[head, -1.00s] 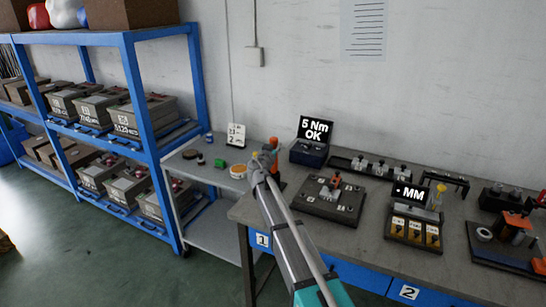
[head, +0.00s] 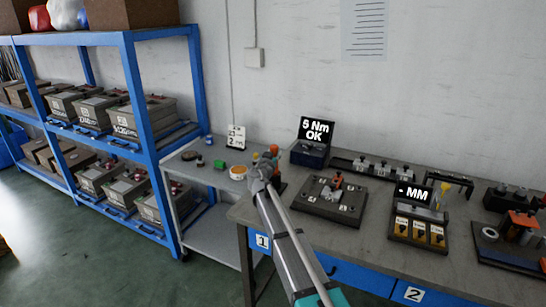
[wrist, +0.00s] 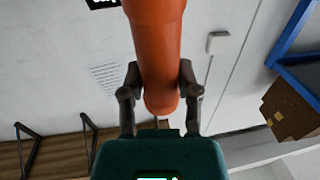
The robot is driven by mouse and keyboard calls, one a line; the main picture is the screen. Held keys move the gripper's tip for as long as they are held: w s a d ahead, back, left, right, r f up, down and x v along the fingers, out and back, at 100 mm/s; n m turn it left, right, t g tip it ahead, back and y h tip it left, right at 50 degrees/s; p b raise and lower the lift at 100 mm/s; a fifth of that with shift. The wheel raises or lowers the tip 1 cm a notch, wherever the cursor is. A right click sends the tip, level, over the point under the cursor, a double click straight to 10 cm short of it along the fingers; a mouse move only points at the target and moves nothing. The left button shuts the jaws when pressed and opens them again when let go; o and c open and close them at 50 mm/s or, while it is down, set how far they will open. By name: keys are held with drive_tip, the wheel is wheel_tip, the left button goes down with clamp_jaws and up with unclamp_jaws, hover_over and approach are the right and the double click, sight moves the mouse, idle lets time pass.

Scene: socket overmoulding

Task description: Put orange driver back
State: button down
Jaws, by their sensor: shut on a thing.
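The orange driver (wrist: 155,50) is between the two fingers of my gripper (wrist: 160,95) in the wrist view, its rounded end towards my palm. The fingers are shut on it from both sides. In the head view the driver (head: 274,150) shows as a small orange piece at the tip of my arm, above the left end of the workbench (head: 245,213). My gripper (head: 266,168) covers part of it there, and its lower end is hard to make out. A dark item just right of my gripper is partly hidden.
A fixture plate (head: 325,209) and a blue box with a "5 Nm OK" display (head: 313,130) stand right of my gripper. A grey side table (head: 190,168) with small pots is on the left, beside a blue shelf (head: 140,110). An "MM" display unit (head: 414,195) stands further right.

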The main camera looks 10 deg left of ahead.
drive_tip(key=shift+f, duration=0.1)
drive_tip(key=shift+c, duration=1.6)
unclamp_jaws()
drive_tip(key=s+a, duration=0.2)
drive_tip(key=s, duration=0.9)
drive_tip(key=shift+s, duration=0.4)
drive_tip(key=shift+a, duration=0.1)
